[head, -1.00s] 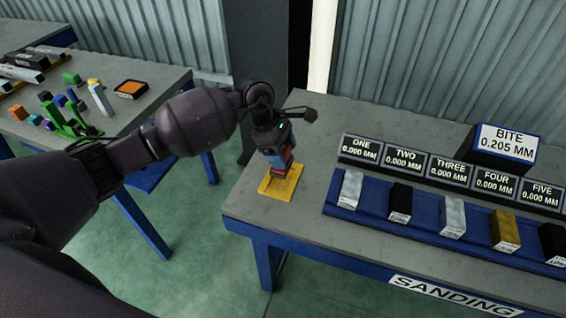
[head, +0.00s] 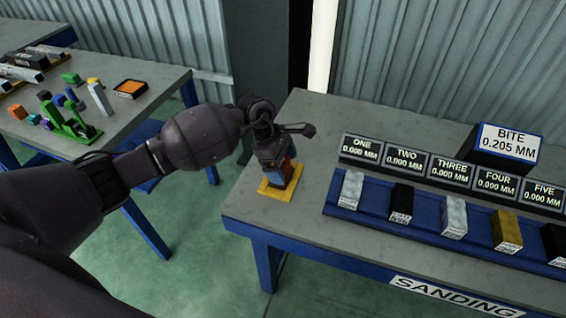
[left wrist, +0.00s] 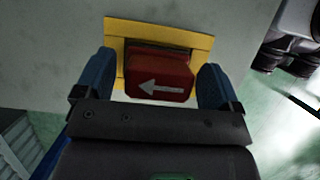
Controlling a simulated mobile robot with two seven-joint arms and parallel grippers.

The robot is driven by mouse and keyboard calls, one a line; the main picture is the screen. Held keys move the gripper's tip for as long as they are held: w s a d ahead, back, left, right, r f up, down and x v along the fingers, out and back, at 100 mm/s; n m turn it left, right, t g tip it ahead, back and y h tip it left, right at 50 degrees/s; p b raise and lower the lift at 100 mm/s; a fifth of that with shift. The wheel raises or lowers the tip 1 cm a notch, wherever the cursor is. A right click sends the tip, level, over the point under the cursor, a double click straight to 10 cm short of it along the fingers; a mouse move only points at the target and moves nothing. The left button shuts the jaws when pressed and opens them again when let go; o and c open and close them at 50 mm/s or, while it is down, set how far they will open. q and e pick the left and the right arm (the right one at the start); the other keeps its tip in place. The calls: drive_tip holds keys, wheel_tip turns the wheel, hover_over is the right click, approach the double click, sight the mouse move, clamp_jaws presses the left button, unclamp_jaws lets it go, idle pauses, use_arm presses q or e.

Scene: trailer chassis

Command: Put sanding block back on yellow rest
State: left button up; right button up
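The red sanding block (left wrist: 160,76) has a white arrow on it and sits on the yellow rest (head: 270,192) near the left end of the sanding table. The rest's yellow plate also shows around the block in the left wrist view (left wrist: 150,31). My left gripper (head: 279,182) is low over the rest, with its blue fingers on either side of the block. A narrow gap shows between the block and the left finger in the wrist view, so the fingers look open around it. In the head view the fingers partly hide the block. My right gripper is not in view.
A blue tray (head: 373,222) of several blocks runs along the sanding table, behind it numbered readouts (head: 404,160) and a BITE display (head: 508,143). Another table (head: 150,108) with small parts stands at the left. Bare grey tabletop lies between rest and tray.

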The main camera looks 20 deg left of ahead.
use_arm(q)
drive_tip(key=shift+r, duration=0.15)
drive_tip(key=v, duration=1.2)
drive_tip(key=shift+p, duration=0.35)
drive_tip(key=shift+d, duration=0.1)
